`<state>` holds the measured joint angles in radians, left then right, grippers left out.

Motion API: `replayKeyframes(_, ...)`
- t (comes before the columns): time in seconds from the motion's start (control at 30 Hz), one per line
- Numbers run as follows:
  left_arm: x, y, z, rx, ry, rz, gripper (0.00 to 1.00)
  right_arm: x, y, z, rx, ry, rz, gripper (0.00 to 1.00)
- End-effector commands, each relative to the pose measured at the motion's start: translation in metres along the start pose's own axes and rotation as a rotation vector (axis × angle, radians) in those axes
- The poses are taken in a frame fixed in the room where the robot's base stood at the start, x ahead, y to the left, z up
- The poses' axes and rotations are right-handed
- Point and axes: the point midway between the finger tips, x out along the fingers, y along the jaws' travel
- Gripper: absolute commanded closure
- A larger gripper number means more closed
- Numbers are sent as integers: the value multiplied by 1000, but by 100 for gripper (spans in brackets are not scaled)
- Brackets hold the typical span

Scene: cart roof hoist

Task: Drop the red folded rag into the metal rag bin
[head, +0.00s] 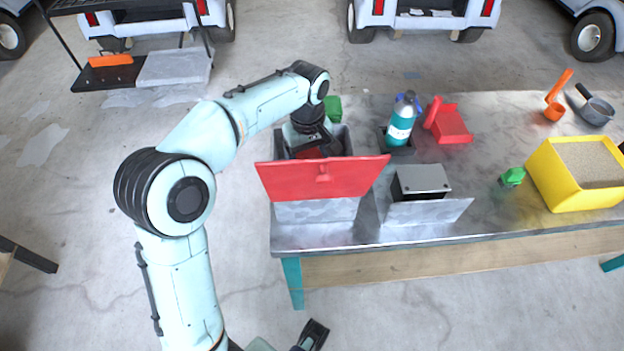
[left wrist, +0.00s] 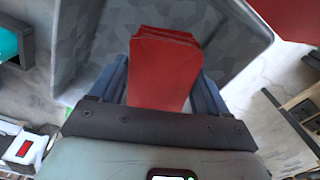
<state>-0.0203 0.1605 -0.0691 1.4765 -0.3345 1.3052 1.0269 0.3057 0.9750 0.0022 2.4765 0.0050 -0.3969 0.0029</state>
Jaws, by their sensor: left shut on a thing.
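The red folded rag (left wrist: 165,65) is held between the fingers of my left gripper (left wrist: 160,90) in the left wrist view. In the head view the left gripper (head: 316,148) points down at the open metal rag bin (head: 340,132), partly hidden behind the bin's raised red lid (head: 322,178). The bin's grey inside (left wrist: 105,40) lies beneath and around the rag in the left wrist view. I cannot tell whether the rag touches the bin. My right gripper (head: 315,334) is low at the bottom edge of the head view, away from the bench; its jaw opening is unclear.
The bench (head: 480,120) also holds a teal bottle (head: 401,122), a red dustpan-like object (head: 450,124), a grey-topped box (head: 420,182), a green item (head: 512,177), a yellow sand-filled box (head: 570,185) and an orange scoop (head: 555,108). Carts stand behind on open floor.

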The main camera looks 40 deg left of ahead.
Motion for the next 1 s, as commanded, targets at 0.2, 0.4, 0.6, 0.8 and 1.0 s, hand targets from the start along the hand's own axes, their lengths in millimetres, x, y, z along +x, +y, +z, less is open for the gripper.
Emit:
replayKeyframes(0.2,-1,0,0,0,1,1,0,-1,-1,0,-1,1,0,100)
replayKeyframes(0.4,-2,0,0,0,1,1,0,-1,0,0,-1,1,0,100)
replayKeyframes(0.6,-22,1,0,0,3,4,0,-5,-1,2,0,-4,1,100)
replayKeyframes(0.8,-68,1,-1,0,4,7,0,-14,-3,6,1,-16,3,100)
replayKeyframes(1.0,-109,1,0,0,3,4,0,-24,-7,6,0,-16,3,100)
